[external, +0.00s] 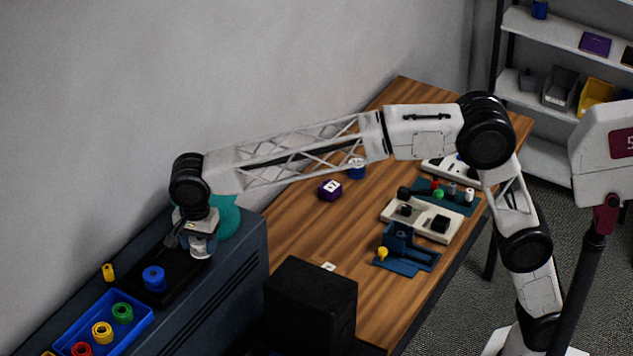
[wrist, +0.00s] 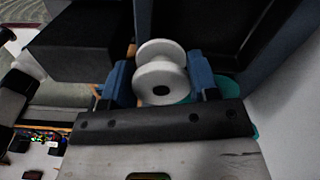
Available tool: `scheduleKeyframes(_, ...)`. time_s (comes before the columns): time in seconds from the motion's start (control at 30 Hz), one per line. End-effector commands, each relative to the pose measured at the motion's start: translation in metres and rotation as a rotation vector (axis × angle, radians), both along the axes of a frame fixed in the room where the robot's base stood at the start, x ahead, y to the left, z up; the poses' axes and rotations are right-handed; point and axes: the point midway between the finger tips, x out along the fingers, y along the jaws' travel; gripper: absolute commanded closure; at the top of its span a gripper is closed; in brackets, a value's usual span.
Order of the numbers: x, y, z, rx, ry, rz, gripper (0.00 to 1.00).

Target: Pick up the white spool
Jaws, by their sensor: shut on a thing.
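The white spool (wrist: 160,80) is between the two blue fingers of my gripper (wrist: 160,84) in the wrist view, with a finger against each side. In the external view my gripper (external: 191,238) points down over the black tray at the left, and the white spool (external: 201,247) shows just under it, partly covered by the fingers. I cannot tell whether the spool touches the tray or is raised off it.
A blue spool (external: 154,278) stands on the black tray (external: 178,284). A blue bin (external: 138,337) with several coloured spools and a small yellow spool (external: 108,272) are nearby. A teal round thing (external: 226,217) is behind my gripper. A black box (external: 311,303) stands right of the cabinet.

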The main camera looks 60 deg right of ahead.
Motion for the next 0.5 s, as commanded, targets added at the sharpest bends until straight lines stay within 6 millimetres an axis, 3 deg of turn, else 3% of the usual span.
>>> scheduleKeyframes(0.5, -0.057, -0.036, 0.007, 0.0, -0.001, 0.0, 0.68)
